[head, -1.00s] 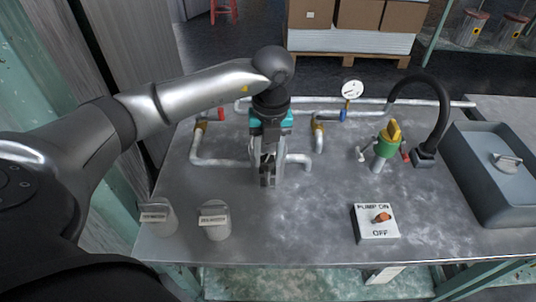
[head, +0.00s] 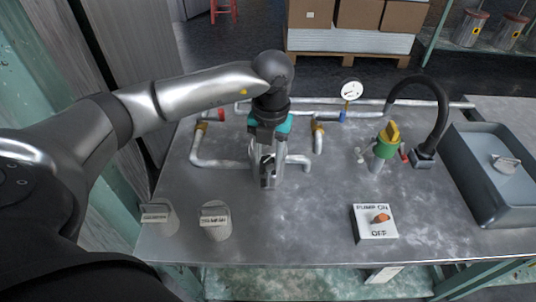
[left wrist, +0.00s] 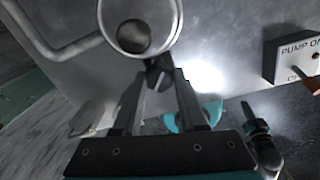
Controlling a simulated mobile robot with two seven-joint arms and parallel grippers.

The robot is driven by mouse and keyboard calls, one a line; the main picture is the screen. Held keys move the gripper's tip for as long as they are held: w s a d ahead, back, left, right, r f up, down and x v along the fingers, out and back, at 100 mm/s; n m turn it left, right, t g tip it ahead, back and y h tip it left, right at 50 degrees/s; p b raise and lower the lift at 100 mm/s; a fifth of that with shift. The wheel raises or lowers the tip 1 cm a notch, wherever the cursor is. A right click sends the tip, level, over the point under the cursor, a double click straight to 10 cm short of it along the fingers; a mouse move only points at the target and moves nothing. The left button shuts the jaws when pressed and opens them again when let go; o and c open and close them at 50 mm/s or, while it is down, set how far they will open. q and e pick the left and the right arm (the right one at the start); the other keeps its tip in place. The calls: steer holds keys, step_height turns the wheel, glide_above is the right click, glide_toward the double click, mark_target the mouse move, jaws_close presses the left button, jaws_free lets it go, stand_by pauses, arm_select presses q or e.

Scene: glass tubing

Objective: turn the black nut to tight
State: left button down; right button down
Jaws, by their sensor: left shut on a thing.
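My left gripper (head: 267,182) points down over the gap in the glass tubing and is shut on the black nut. In the left wrist view its two fingers (left wrist: 158,82) close on the dark nut (left wrist: 157,73), just below the round open end of a clear tube. In the head view the fingers mostly hide the nut. How tight the nut sits cannot be seen. My right gripper is not in view.
Two grey labelled containers (head: 215,222) stand at the table's front left. A pump switch box (head: 375,222), a green and yellow valve (head: 387,141), a gauge (head: 351,90), a black hose (head: 443,110) and a grey basin (head: 495,190) are to the right.

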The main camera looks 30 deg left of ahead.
arm_select(q)
steer(key=shift+m, duration=0.3)
steer(key=shift+c, duration=2.2)
jaws_free()
